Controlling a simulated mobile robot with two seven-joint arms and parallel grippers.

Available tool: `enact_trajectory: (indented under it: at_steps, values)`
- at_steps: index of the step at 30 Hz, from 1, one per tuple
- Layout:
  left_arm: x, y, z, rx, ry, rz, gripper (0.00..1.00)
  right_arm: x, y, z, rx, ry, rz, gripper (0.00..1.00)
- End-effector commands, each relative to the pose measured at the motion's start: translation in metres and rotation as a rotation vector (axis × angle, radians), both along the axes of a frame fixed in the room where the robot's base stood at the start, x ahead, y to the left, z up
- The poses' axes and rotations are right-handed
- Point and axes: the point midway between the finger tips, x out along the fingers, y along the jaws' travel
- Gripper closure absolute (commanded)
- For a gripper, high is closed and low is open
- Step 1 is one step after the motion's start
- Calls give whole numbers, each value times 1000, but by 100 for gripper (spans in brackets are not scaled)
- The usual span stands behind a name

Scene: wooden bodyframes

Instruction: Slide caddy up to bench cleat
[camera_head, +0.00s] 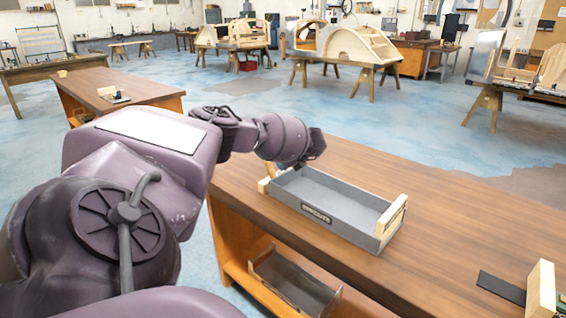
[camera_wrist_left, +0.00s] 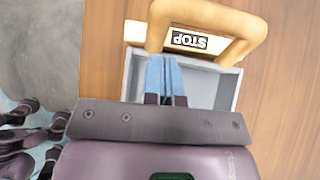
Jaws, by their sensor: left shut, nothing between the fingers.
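The caddy is a grey open tray (camera_head: 347,231) with pale wooden end handles and a dark label on its long side. It sits on the brown bench top and looks empty. My left gripper (camera_wrist_left: 164,62) is over the caddy with its blue fingers together and nothing between them. The fingertips are near the inner side of a wooden handle (camera_wrist_left: 240,27); contact cannot be told. A pale panel marked STOP (camera_wrist_left: 190,41) shows within the handle's arch. In the head view, my left wrist hides the fingertips. A pale upright block (camera_head: 541,290), possibly the cleat, stands at the bench's lower right.
A dark flat strip (camera_head: 501,287) lies beside the upright block. The bench top (camera_head: 440,210) is clear between it and the caddy. Another grey tray (camera_head: 292,284) is on the shelf below. A second bench (camera_head: 130,82) stands at the left.

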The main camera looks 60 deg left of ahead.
Motion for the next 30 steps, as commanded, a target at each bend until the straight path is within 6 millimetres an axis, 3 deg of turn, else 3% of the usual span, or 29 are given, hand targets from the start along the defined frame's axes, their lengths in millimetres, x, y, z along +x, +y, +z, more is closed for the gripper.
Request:
enact_trajectory:
  at_steps: [1, 6, 12, 18, 28, 30]
  values:
    - [4, -10, 15, -3, -9, -5, 100, 5, -1, 9, -3, -16, 3, 57]
    - [10, -34, 39, -3, -9, -5, 100, 10, -1, 19, -4, -38, 5, 57]
    - [15, -56, 60, -2, -7, -5, 100, 0, 0, 12, 4, -13, -8, 57]
    - [18, -67, 69, -2, -4, -4, 100, -6, 0, 11, 9, -3, -16, 57]
    - [18, -68, 70, -2, -3, -3, 100, -2, 0, 13, 7, -11, -12, 57]
    - [18, -69, 70, -3, -3, -4, 89, -2, 0, 13, 6, -12, -10, 57]
